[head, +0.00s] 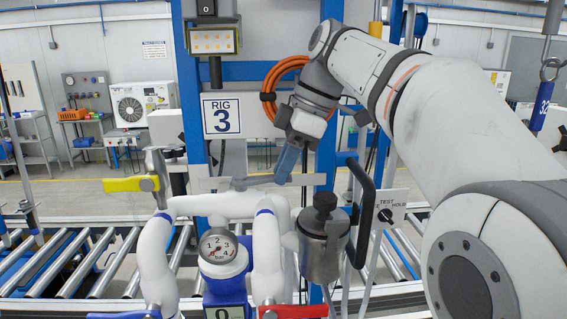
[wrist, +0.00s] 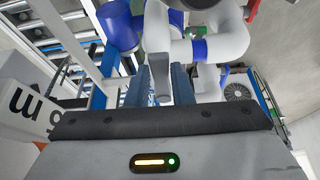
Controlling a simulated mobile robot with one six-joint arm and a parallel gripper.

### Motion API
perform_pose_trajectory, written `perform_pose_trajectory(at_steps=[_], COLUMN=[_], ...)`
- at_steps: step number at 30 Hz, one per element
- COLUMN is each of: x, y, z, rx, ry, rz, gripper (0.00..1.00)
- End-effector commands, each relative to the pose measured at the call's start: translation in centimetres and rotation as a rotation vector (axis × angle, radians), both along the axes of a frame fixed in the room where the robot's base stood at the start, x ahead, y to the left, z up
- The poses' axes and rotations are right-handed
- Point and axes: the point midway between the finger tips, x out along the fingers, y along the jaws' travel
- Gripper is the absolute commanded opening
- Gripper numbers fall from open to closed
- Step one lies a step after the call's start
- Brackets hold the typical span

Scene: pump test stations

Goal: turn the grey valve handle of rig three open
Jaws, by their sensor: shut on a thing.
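The grey valve handle (head: 232,184) of rig three is a flat bar on top of the white pipe (head: 215,205), below the "RIG 3" sign (head: 222,116). It lies nearly level in the head view, roughly along the pipe's upper run. In the wrist view the grey handle (wrist: 158,75) sits between the two blue-grey fingers (wrist: 163,90). The fingers hide part of the handle.
A yellow handle (head: 130,184) stands at left, and a red handle (head: 293,311) and a blue one (head: 125,315) are low down. Orange hose (head: 270,85) hangs behind.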

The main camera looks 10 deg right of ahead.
Motion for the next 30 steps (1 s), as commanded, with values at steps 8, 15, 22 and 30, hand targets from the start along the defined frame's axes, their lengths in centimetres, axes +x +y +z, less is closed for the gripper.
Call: perform_pose_trajectory(at_steps=[8, 15, 22, 30], x=[0.42, 0.43, 0.42, 0.4], y=[-0.03, -0.05, -0.08, -0.12], z=[0.15, 0.13, 0.12, 0.03], rx=[0.001, 0.001, 0.001, 0.0], ry=[-0.005, -0.005, -0.003, -0.002], rz=[0.045, 0.048, 0.047, 0.046], gripper=[0.0, 0.0, 0.28, 0.43])
